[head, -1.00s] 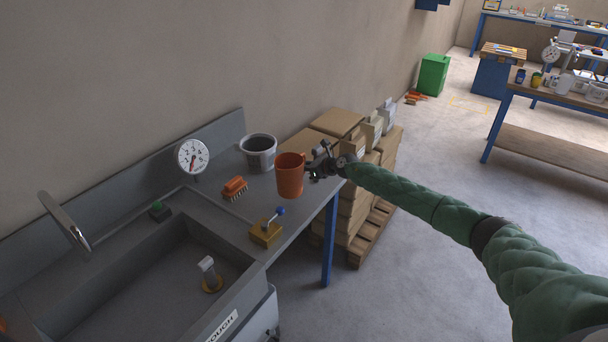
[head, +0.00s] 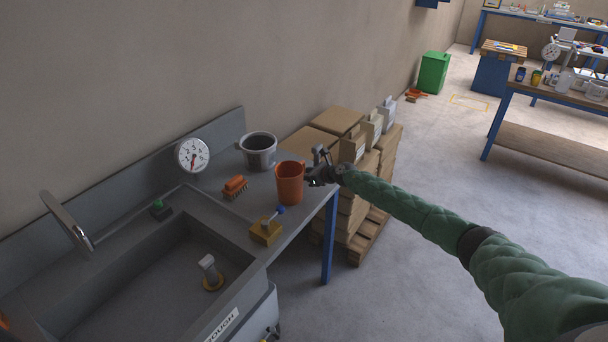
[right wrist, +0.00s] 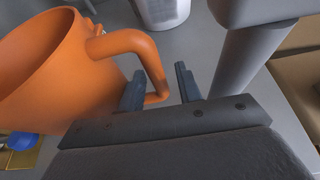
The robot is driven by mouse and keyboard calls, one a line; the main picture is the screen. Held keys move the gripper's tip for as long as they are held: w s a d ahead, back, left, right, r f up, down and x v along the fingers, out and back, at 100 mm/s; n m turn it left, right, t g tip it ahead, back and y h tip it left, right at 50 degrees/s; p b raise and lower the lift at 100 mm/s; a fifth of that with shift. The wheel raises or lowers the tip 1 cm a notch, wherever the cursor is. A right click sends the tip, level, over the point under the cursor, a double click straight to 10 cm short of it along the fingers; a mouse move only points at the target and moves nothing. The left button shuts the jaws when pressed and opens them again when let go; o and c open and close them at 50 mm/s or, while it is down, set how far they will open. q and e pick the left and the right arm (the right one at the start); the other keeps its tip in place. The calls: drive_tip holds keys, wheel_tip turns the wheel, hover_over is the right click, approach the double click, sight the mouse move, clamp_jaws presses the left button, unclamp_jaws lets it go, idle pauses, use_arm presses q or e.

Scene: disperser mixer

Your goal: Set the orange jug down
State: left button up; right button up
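The orange jug (head: 289,185) stands upright on the grey worktop beside the sink, near its right end, and its base appears to rest on the surface. My right gripper (head: 314,176) is at its right side, at handle height. In the right wrist view the jug (right wrist: 45,75) fills the left, with its handle (right wrist: 150,60) reaching between my two fingertips (right wrist: 160,88). One finger is inside the handle loop, the other outside. The fingers are apart, with a visible gap between handle and outer finger. My left gripper is out of view.
A grey pot (head: 258,150) stands behind the jug, an orange brush (head: 235,186) to its left. A yellow block with a blue-knobbed lever (head: 265,231) is close in front. The sink basin (head: 150,290) lies left. Stacked boxes (head: 350,190) stand beyond the worktop's right end.

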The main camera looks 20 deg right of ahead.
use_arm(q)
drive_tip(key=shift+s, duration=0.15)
use_arm(e)
drive_tip(key=shift+r, duration=0.1)
drive_tip(key=v, duration=0.4)
drive_tip(key=shift+s+d+b, duration=0.1)
drive_tip(key=shift+d+b, duration=0.05)
drive_tip(key=shift+b, duration=0.25)
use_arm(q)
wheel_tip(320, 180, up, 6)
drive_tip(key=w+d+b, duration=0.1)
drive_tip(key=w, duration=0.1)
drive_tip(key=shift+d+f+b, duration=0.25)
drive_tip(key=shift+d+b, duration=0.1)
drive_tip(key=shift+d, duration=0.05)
use_arm(e)
drive_tip(key=v, duration=0.7)
drive_tip(key=shift+s+d+r, duration=0.15)
drive_tip(key=shift+s+r, duration=0.05)
drive_tip(key=shift+s, duration=0.05)
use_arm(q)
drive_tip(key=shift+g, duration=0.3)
use_arm(e)
drive_tip(key=shift+d, duration=0.1)
